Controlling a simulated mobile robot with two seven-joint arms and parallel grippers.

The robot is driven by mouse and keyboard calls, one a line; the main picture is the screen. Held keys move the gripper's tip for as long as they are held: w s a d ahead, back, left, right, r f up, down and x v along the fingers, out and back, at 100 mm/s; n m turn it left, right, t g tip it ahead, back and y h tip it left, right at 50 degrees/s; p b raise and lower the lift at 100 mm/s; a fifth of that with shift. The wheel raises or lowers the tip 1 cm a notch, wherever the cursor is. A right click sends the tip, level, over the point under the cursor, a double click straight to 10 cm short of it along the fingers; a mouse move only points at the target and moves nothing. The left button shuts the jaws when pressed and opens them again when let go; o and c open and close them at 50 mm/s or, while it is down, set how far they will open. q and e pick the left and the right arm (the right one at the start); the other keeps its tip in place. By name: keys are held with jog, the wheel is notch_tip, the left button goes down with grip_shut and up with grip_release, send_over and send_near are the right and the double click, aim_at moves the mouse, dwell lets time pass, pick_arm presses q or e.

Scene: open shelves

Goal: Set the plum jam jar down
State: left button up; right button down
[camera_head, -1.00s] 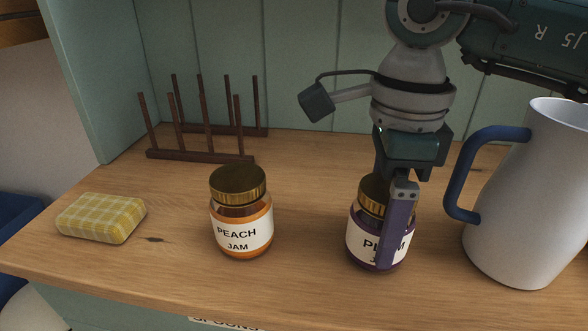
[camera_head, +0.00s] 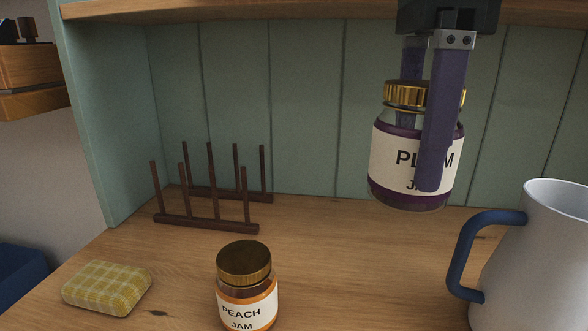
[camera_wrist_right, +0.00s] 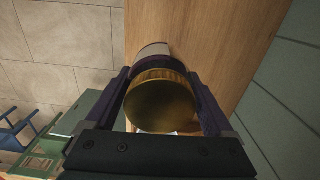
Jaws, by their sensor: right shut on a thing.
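In the right wrist view the jar's gold lid (camera_wrist_right: 160,102) sits between my two fingers (camera_wrist_right: 166,105). My left gripper is not in view.
A peach jam jar (camera_head: 246,300) stands at the front. A yellow checked sponge (camera_head: 106,287) lies left and a dark wooden rack (camera_head: 205,223) stands behind. A white jug (camera_head: 535,265) with a blue handle stands right. An upper shelf board (camera_head: 250,10) crosses the top.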

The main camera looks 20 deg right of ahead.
aim_at(411, 84)
jog(key=shift+r, duration=0.6)
jog(key=shift+a+r+n+p, duration=0.1)
jog(key=shift+r+n+p, duration=0.2)
jog(key=shift+p, duration=0.05)
jog(key=r+n+p, duration=0.1)
jog(key=n, duration=0.2)
jog(key=a+r+n+p, duration=0.1)
jog(key=r+n+p, duration=0.1)
jog(key=n, duration=0.1)
jog(key=r+n+p, duration=0.2)
jog(key=shift+s+a+n, duration=0.3)
jog(key=shift+a+n, duration=0.1)
jog(key=s+r+n+p, duration=0.2)
jog(key=r+n+p, duration=0.2)
jog(key=r+p, duration=1)
jog(key=s+a+r+n+p, duration=0.1)
jog(key=r+n+p, duration=0.4)
jog(key=r+p, duration=0.8)
jog(key=s+a+r+n+p, duration=0.1)
jog(key=s+r+n+p, duration=0.3)
jog(key=r+p, duration=1)
jog(key=n+p, duration=0.1)
jog(key=p, duration=0.2)
jog(key=shift+a+r, duration=0.2)
jog(key=shift+r, duration=0.1)
jog(key=shift+s+f, duration=0.1)
